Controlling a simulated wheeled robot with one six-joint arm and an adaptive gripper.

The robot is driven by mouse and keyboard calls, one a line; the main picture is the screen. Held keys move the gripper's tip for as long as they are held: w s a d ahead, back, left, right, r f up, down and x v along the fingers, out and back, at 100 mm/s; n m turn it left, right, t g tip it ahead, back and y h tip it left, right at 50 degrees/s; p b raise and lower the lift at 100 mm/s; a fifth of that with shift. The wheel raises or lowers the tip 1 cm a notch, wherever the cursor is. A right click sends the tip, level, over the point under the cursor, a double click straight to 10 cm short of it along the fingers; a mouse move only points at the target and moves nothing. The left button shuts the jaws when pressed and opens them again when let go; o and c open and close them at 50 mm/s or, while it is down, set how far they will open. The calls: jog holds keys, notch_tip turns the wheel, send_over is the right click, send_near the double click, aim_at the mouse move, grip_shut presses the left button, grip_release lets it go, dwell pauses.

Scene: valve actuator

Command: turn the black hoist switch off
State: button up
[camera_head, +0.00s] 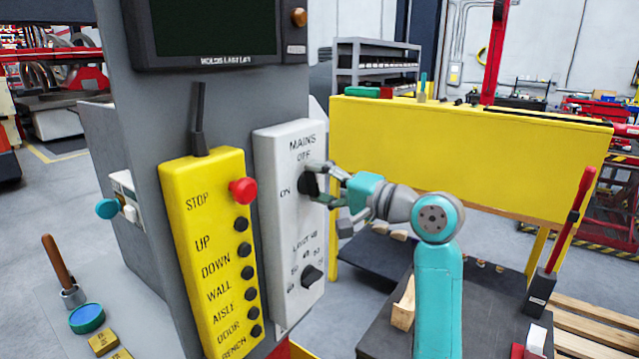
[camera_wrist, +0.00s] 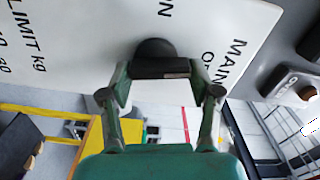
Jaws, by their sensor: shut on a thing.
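The black switch knob (camera_head: 308,184) sits on a white panel (camera_head: 290,220) lettered MAINS, with OFF above the knob and ON to its left. My gripper (camera_head: 321,184) reaches it from the right and is shut on it. In the wrist view the knob (camera_wrist: 155,52) has its grip bar between the two fingertips of my gripper (camera_wrist: 160,72). The bar lies along the panel's up-down direction. A thin pale line on the bar is at the end towards the OFF lettering. The fingers partly hide the knob in the head view.
A smaller black dial (camera_head: 312,275) for the load limit sits lower on the panel. A yellow pendant (camera_head: 215,250) with a red stop button (camera_head: 243,190) and several black buttons hangs to the left. A screen (camera_head: 215,30) is above. A red-handled lever (camera_head: 570,230) stands at right.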

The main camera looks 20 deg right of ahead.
jog(key=shift+m, duration=0.9)
jog(key=shift+f, duration=0.1)
jog(key=o, duration=1.1)
jog(key=shift+o, duration=0.2)
jog(key=v, duration=1.2)
